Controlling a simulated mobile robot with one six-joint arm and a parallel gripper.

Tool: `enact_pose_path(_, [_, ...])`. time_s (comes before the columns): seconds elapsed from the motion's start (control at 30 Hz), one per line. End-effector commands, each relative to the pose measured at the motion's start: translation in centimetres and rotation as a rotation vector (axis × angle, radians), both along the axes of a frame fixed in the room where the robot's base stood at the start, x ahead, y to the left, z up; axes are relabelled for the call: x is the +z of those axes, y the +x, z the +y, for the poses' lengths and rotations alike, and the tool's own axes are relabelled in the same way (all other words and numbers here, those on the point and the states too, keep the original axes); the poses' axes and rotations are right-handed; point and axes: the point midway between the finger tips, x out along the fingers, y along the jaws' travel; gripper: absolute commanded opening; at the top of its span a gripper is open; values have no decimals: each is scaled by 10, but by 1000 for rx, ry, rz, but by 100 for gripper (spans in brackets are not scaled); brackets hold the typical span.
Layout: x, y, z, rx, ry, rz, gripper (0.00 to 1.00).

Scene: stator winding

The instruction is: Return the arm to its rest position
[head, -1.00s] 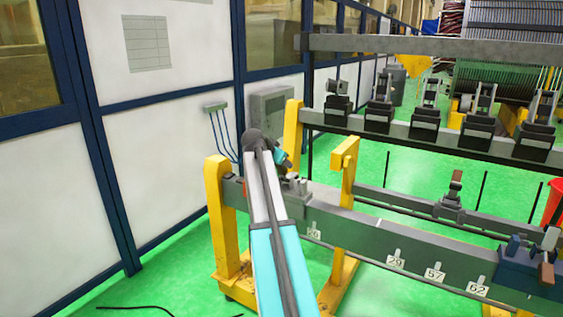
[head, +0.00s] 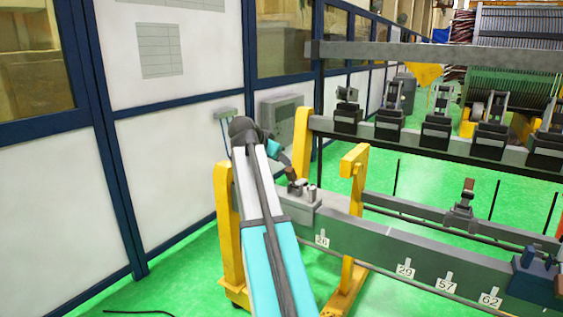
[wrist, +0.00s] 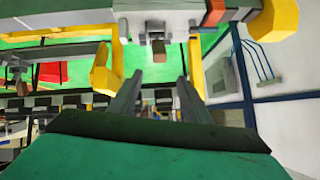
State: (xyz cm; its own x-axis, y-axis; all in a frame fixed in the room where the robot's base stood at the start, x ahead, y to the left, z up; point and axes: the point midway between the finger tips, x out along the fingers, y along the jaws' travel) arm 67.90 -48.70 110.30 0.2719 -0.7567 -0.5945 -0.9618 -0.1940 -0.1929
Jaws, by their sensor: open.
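My arm reaches up and forward over the left end of the grey rail in the head view. In that view the end of my arm is by the rail's left end, and the jaws are too small and covered to make out. In the wrist view my gripper (wrist: 155,100) shows two grey fingers standing apart, with nothing between them. Beyond the fingers is a small grey clamp with a brown block (wrist: 158,45), apart from them.
The grey rail (head: 370,240) carries number tags and rests on yellow stands (head: 345,205). An upper rail with several black clamps (head: 435,135) runs behind it. A white panelled wall (head: 180,165) stands on the left. Green floor (head: 190,260) is open between wall and stands.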

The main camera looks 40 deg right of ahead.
Motion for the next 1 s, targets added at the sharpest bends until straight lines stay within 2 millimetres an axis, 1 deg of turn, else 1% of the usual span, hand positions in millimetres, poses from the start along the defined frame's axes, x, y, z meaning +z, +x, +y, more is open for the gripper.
enact_pose_path(0.13, [3, -2, 4, 0, 0, 0, 44])
enact_pose_path(0.57, [3, -2, 4, -1, 0, -1, 44])
enact_pose_path(0.73, [3, 3, 9, 8, 0, 0, 44])
enact_pose_path(0.77, [2, 5, 12, 13, 2, 2, 44])
enact_pose_path(0.87, [-15, 16, 21, 30, 11, 22, 44])
enact_pose_path(0.97, [-39, 28, 32, 48, 26, 51, 44])
enact_pose_path(1.0, [-50, 33, 36, 56, 32, 64, 44])
